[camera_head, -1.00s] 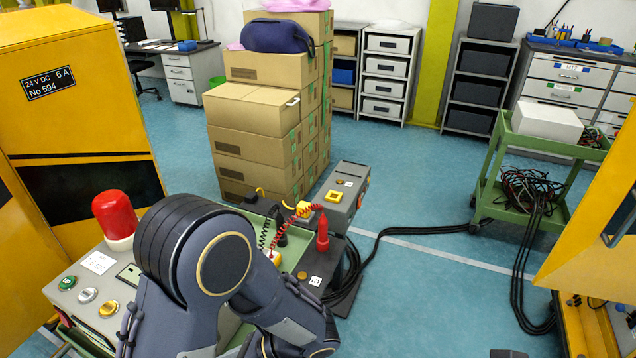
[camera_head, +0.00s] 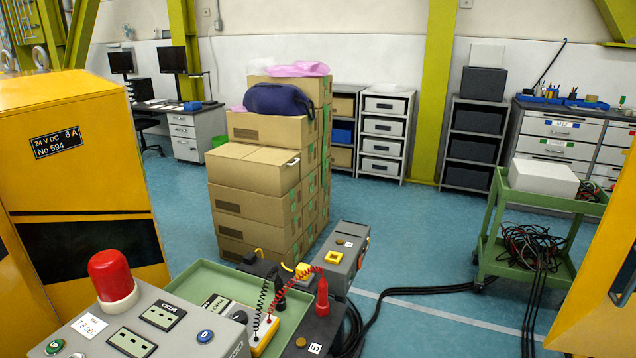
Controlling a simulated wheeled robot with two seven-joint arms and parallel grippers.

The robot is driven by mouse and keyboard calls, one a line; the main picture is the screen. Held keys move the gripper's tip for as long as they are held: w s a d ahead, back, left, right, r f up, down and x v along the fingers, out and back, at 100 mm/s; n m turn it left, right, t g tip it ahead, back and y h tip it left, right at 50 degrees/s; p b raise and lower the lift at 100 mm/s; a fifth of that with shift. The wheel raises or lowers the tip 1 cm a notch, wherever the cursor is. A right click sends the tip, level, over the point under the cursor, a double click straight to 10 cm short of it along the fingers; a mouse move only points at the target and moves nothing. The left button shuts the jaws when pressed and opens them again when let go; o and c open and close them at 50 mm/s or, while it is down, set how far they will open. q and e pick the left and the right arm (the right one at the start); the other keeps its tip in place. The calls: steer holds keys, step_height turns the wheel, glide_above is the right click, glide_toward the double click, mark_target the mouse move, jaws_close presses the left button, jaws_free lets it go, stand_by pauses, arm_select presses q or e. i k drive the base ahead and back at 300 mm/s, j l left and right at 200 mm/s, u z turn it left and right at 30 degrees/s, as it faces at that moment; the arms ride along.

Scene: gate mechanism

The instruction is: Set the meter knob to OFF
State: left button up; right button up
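A small yellow-and-white device (camera_head: 265,336), which looks like the meter, stands at the right end of a green tray (camera_head: 190,283). A black coiled lead (camera_head: 262,300) and a red coiled lead (camera_head: 290,290) run up from it. The red lead goes to an upright red probe (camera_head: 322,297); the black one goes toward a black probe (camera_head: 280,290). The meter's knob and its setting cannot be made out. A grey panel with a dark round knob (camera_head: 240,317) sits beside it in the tray. Neither gripper shows.
A grey control box (camera_head: 150,325) with a red lamp (camera_head: 111,275) stands in front at the left. Yellow machine housings flank both sides. Stacked cartons (camera_head: 262,190) stand behind the tray. A green cart (camera_head: 535,205) stands at the right, with black cables on open floor.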

mark_target(240, 316)
steer(key=i+l+u, duration=0.15)
steer(key=l, duration=0.25)
steer(key=i+l+u, duration=0.1)
steer(key=l, duration=0.35)
steer(key=l+u, duration=0.15)
steer(key=l, duration=0.25)
steer(key=i+l+u, duration=0.1)
steer(key=i, duration=0.2)
steer(key=i+l+u, duration=0.1)
steer(key=i+l, duration=0.05)
steer(key=i, duration=0.1)
